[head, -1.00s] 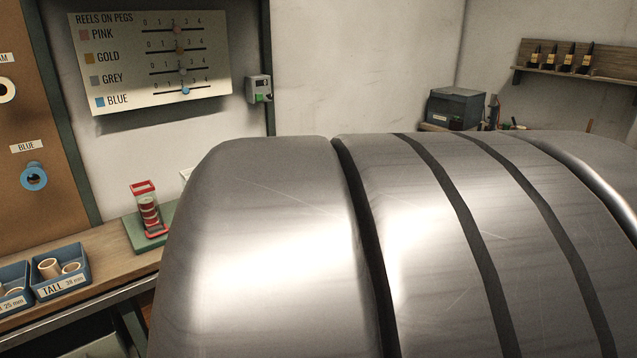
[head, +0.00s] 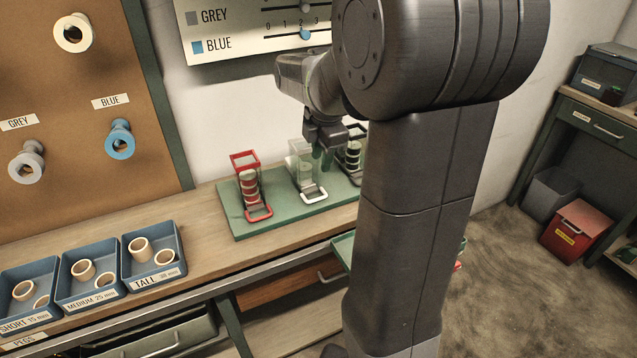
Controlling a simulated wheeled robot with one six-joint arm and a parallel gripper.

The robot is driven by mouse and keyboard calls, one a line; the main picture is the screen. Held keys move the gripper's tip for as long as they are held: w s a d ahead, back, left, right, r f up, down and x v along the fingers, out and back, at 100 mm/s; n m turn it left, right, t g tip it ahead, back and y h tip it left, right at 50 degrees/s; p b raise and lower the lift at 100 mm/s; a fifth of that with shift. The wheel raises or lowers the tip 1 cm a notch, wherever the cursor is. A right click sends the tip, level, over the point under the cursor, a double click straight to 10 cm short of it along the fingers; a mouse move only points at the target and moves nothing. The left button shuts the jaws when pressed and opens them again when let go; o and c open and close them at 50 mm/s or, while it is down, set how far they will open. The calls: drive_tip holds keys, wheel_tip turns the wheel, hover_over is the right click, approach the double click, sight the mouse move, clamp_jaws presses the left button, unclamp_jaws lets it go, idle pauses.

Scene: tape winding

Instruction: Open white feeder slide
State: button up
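The white feeder (head: 300,160) is a pale, see-through upright column in the middle of a green base plate (head: 243,227). Its white loop handle (head: 314,196) lies low at the front, much like the red feeder's handle; I cannot tell whether the slide is open. My gripper (head: 322,158) points down just right of the white column, between it and the black feeder (head: 353,150). Its fingertips are small and partly lost against the feeders, so contact and finger opening are unclear.
The red feeder (head: 248,184) stands left on the same plate. Blue peg trays (head: 152,252) sit on the bench further left, with bare wood between. My arm hides the bench to the right. A red bin (head: 577,230) stands on the floor at right.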

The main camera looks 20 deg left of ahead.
sight(317, 199)
drive_tip(key=f, duration=0.4)
drive_tip(key=w+a+f, duration=0.1)
drive_tip(key=f, duration=0.3)
drive_tip(key=f+b, duration=0.1)
drive_tip(key=f, duration=0.3)
drive_tip(key=shift+w+a+f, duration=0.15)
drive_tip(key=shift+a+f, duration=0.1)
drive_tip(key=shift+f, duration=0.1)
drive_tip(key=shift+c, duration=0.2)
clamp_jaws()
